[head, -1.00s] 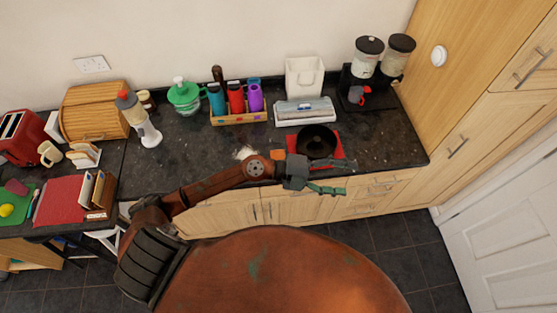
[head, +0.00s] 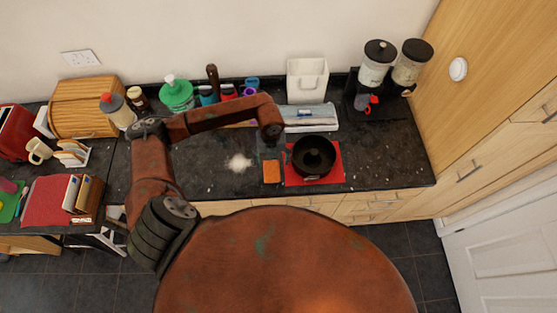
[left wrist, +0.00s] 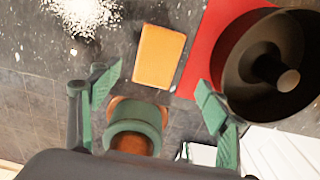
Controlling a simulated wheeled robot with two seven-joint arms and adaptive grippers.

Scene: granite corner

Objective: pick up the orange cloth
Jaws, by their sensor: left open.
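The orange cloth (head: 271,171) is a small folded rectangle lying flat on the dark counter, just left of the red mat (head: 334,177). In the left wrist view the cloth (left wrist: 158,56) lies beyond the fingertips, roughly centred between them and fully visible. My left gripper (head: 270,157) points down over the counter close to the cloth. In the left wrist view its green fingers (left wrist: 156,97) are spread wide with nothing between them, apart from the cloth. My right gripper is not in view.
A black pan (head: 314,156) sits on the red mat right of the cloth; it also shows in the wrist view (left wrist: 262,66). A white crumb pile (head: 239,162) lies left of the cloth. Bottles and a white container (head: 307,80) stand behind. The counter's front edge is near.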

